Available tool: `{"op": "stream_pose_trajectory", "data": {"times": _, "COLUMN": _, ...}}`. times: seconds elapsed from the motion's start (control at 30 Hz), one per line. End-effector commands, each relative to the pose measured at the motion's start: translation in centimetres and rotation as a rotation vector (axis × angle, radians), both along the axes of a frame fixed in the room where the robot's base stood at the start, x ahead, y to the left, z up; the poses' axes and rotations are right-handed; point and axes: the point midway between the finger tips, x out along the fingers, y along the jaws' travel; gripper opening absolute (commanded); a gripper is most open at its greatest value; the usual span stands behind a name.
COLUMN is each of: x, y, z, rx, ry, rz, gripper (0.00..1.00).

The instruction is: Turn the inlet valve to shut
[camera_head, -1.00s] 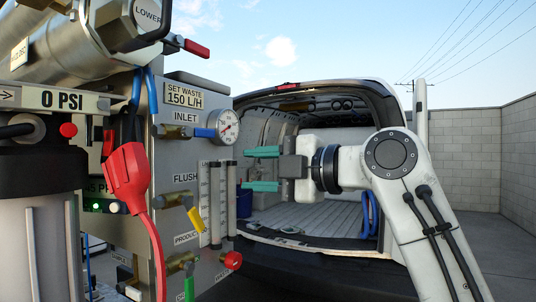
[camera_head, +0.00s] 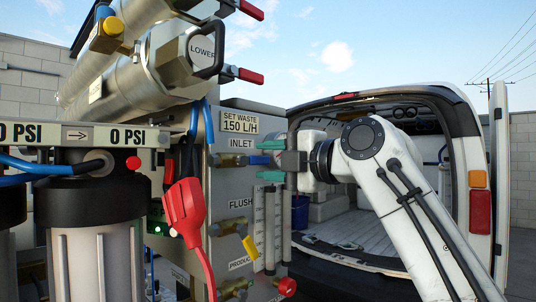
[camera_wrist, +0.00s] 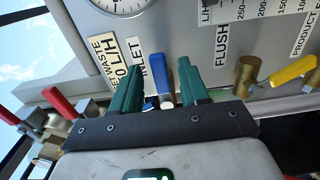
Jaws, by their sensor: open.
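The inlet valve (camera_head: 229,160) is a brass fitting on the grey panel under the INLET label. Its blue lever handle (camera_head: 259,160) points right in the head view. In the wrist view the blue handle (camera_wrist: 160,80) stands between my two green fingers. My gripper (camera_head: 268,160) is open, with one finger above the handle and one below it in the head view. It also shows in the wrist view (camera_wrist: 161,70), where gaps remain on both sides of the handle. The valve body is mostly hidden in the wrist view.
The yellow flush valve handle (camera_head: 250,247) sits below, near the flow tubes (camera_head: 270,225). Red handles (camera_head: 250,76) project above. A red plug (camera_head: 185,207) hangs left of the panel. The open van (camera_head: 375,115) stands behind my arm.

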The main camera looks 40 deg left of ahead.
Motion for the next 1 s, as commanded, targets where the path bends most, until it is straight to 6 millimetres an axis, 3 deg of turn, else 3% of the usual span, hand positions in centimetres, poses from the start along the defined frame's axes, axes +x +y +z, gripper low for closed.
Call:
{"op": "stream_pose_trajectory", "data": {"times": 0.37, "x": 0.04, "y": 0.67, "z": -0.03, "rx": 0.000, "ry": 0.000, "rz": 0.000, "gripper": 0.45}}
{"op": "stream_pose_trajectory", "data": {"times": 0.83, "x": 0.04, "y": 0.65, "z": -0.04, "rx": 0.000, "ry": 0.000, "rz": 0.000, "gripper": 0.02}}
{"op": "stream_pose_trajectory", "data": {"times": 1.0, "x": 0.04, "y": 0.65, "z": -0.06, "rx": -0.001, "ry": 0.000, "rz": 0.000, "gripper": 0.00}}
